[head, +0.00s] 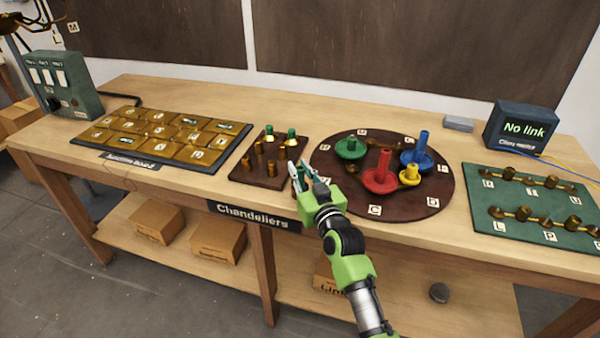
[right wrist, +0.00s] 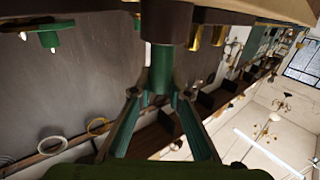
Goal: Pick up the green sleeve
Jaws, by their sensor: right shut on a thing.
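My right gripper (head: 300,176) is at the front right corner of the dark brown peg board (head: 250,176). In the right wrist view its fingers (right wrist: 160,100) are closed around a green sleeve (right wrist: 162,70). That sleeve's far end meets a dark brown block at the top of the picture; I cannot tell whether it rests on it. In the head view the gripper hides most of the held sleeve. Two other green sleeves, one on the left (head: 268,130) and one on the right (head: 291,132), stand at the back of the peg board. My left gripper is not in view.
A round brown board (head: 330,160) with coloured spools, including a red one (head: 381,176), lies just right of my gripper. Brass pegs (head: 258,148) stand close on its left. A gold-tiled board (head: 160,135) is farther left, a green board (head: 500,235) farther right.

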